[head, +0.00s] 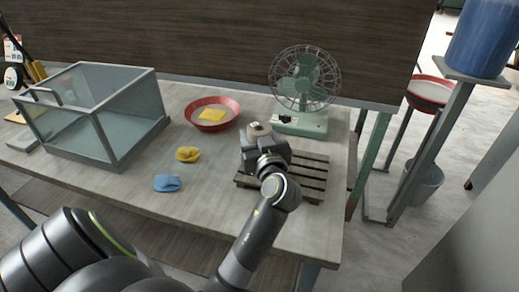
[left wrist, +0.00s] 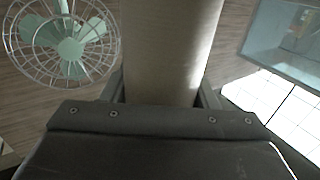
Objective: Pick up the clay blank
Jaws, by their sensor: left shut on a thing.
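In the left wrist view the blank (left wrist: 168,50) is a smooth beige cylinder running between the two fingers of the gripper (left wrist: 165,95). The gripper is over the back left part of a slatted wooden rack (head: 312,180). I cannot tell whether the blank touches the slats. My right gripper is not in view.
A green fan (head: 299,122) stands just behind the gripper. A red bowl (head: 193,119) with a yellow item (head: 212,116) is to the left. Yellow (head: 187,154) and blue (head: 167,183) cloth-like lumps lie on the table (head: 130,205). A glass box (head: 110,117) stands at left.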

